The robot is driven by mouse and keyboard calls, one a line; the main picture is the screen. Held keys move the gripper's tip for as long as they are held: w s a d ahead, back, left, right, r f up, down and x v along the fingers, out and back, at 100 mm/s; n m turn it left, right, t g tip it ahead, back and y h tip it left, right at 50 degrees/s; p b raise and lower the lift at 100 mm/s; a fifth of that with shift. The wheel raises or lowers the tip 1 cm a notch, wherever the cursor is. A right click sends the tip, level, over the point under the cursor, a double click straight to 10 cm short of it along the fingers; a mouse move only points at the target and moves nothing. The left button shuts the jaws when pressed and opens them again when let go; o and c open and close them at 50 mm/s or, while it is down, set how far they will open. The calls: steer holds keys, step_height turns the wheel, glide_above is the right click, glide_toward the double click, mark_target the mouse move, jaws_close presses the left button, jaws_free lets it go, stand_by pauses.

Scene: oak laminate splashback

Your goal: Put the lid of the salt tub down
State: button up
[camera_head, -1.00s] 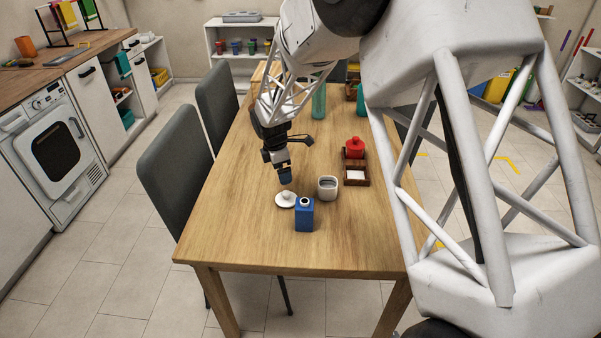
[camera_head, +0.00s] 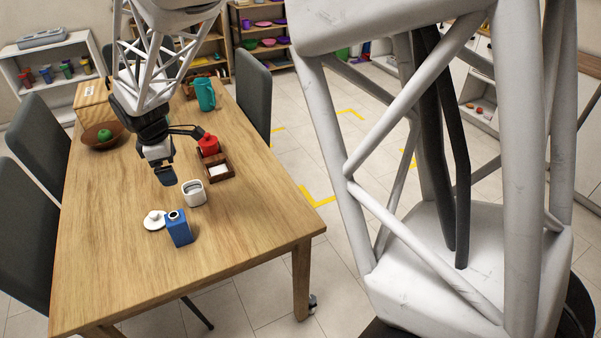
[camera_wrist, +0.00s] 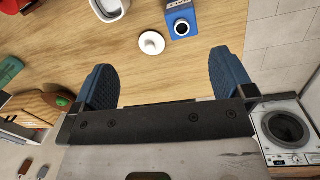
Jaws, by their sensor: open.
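The white round lid with a knob (camera_head: 154,220) lies flat on the wooden table (camera_head: 110,255), beside a blue box with a dark round opening (camera_head: 179,230). An open white tub with greyish contents (camera_head: 194,194), which looks like the salt tub, stands behind them. My gripper (camera_head: 167,178) is above the table, beyond the lid and apart from it. In the wrist view, my gripper (camera_wrist: 163,80) has its blue fingers wide apart with nothing between them. The lid (camera_wrist: 151,43), blue box (camera_wrist: 181,21) and tub (camera_wrist: 109,8) show ahead of the fingers.
A brown wooden tray (camera_head: 218,170) with a red jar (camera_head: 208,145) stands right of my gripper. A teal mug (camera_head: 205,94) is farther back, and a brown bowl with a green fruit (camera_head: 102,135) is at left. The table's near left part is clear.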

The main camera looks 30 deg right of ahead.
steer(key=s+d+r+m, duration=0.4)
steer(key=s+d+r, duration=0.3)
steer(key=s, duration=0.1)
steer(key=s+d+r+m, duration=0.1)
steer(key=s+d+m, duration=0.2)
steer(key=s, duration=0.6)
steer(key=s+d+r+m+t, duration=0.1)
steer(key=s+d+m, duration=0.3)
steer(key=s, duration=0.4)
steer(key=s+d+r+m, duration=0.1)
steer(key=s+d+m, duration=0.3)
steer(key=s, duration=0.5)
steer(key=shift+s+r+m+t+y, duration=0.3)
steer(key=shift+m+t, duration=0.1)
steer(key=shift+m, duration=0.3)
